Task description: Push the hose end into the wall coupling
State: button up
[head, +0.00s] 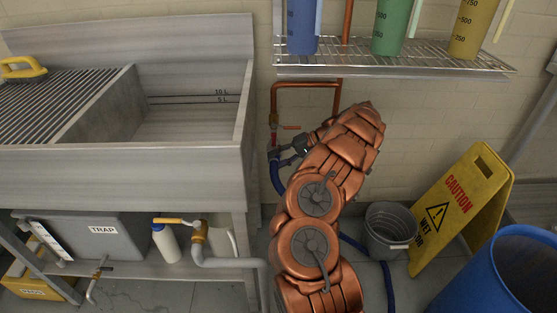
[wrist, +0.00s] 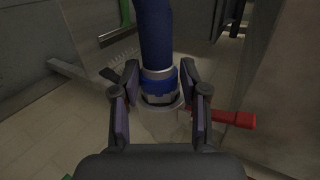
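The blue hose (head: 277,178) hangs below the wall pipe in the head view. In the wrist view the hose (wrist: 154,35) ends in a metal and blue collar (wrist: 158,82) between my fingertips. A pale metal ring (wrist: 163,106), apparently the wall coupling, is right at the collar's end. I cannot tell whether the hose end is inside it. A red valve handle (wrist: 232,118) is beside the ring.
A copper pipe (head: 305,85) runs down the wall to the valve. A wire shelf (head: 400,62) with measuring jugs is above. A steel sink (head: 190,135) stands left. A grey bucket (head: 391,230), yellow caution sign (head: 462,205) and blue drum (head: 500,280) stand right.

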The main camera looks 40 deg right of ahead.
jog(key=shift+o, duration=1.1)
jog(key=v, duration=1.2)
jog(key=shift+s, duration=0.1)
